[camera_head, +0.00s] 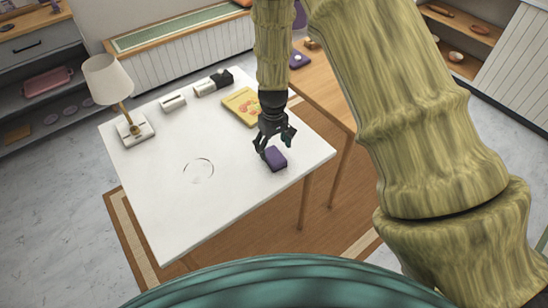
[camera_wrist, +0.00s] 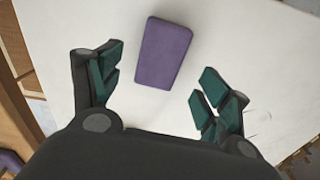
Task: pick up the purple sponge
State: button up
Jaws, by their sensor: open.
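The purple sponge (camera_head: 276,158) lies flat on the white table (camera_head: 228,209), near its right edge. In the wrist view the sponge (camera_wrist: 164,53) is a rounded purple block, ahead of the space between my fingertips. My gripper (camera_head: 273,148) is open and empty, just above and beside the sponge in the head view. In the wrist view my gripper's (camera_wrist: 158,87) green-padded fingers are spread wider than the sponge, one to each side, and do not touch it.
A yellow book (camera_head: 243,107) lies behind my gripper. A lamp (camera_head: 109,80) stands at the table's far left, with small white boxes (camera_head: 173,102) along the back edge. A wooden table (camera_head: 322,87) adjoins at the right.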

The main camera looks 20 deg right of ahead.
aim_at(274, 155)
jog(key=shift+s+d+f+p, duration=0.15)
jog(key=shift+f+p, duration=0.25)
jog(key=shift+f, duration=0.35)
jog(key=shift+s+a+f+p, duration=0.1)
jog(key=shift+f+p, duration=0.3)
jog(key=shift+f, duration=1.5)
jog(key=c, duration=0.9)
